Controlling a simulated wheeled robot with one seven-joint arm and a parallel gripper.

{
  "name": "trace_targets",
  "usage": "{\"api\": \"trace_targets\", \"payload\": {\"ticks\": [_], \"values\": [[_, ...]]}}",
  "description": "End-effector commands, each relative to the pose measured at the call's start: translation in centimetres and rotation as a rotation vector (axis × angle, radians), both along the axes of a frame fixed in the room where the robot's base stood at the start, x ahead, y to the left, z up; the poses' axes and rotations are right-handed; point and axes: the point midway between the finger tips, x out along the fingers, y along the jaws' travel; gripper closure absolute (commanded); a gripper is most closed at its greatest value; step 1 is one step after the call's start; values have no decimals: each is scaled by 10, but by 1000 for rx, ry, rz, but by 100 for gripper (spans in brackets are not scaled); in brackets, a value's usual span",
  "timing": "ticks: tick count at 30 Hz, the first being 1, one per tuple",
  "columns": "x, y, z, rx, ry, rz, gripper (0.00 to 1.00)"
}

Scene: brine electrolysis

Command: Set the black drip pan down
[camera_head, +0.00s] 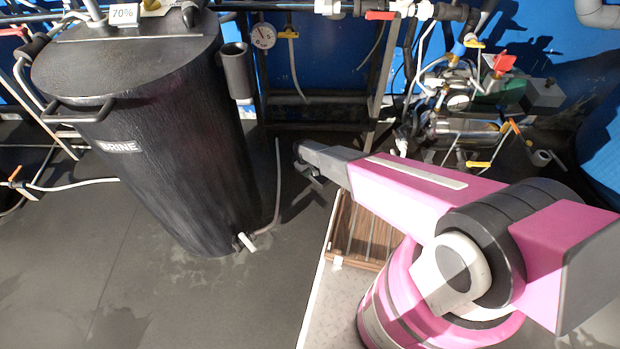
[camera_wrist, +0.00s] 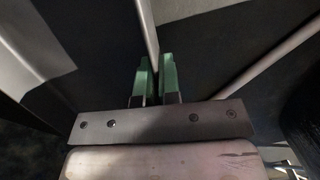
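I cannot make out the black drip pan for certain in either view. My gripper (camera_head: 306,163) is at the end of my pink arm, to the right of the black brine tank (camera_head: 165,140). In the wrist view, my gripper's two green fingertips (camera_wrist: 156,75) are close together. A thin pale strip (camera_wrist: 149,30) runs up from between or behind them, with dark surfaces on both sides. I cannot tell whether this strip is a pan edge held by the fingers or something farther off.
A thin hose (camera_head: 278,185) stands up from the tank's valve (camera_head: 246,242), left of my gripper. A brown slatted board (camera_head: 347,240) lies below my arm. Pipes and a pump assembly (camera_head: 465,125) stand at the back right. The floor (camera_head: 210,300) at front left is clear.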

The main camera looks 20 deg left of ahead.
Motion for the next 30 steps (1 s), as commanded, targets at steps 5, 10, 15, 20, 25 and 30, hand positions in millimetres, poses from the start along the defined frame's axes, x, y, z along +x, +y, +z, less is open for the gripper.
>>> {"api": "trace_targets", "payload": {"ticks": [5,10,15,20,25,30], "values": [[12,-12,-10,0,0,0,100],[13,-13,-20,-1,1,1,100],[14,-12,-43,0,0,1,100],[13,-13,-52,0,0,1,100],[13,-13,-51,0,0,0,100],[13,-13,-55,0,0,0,93]]}}
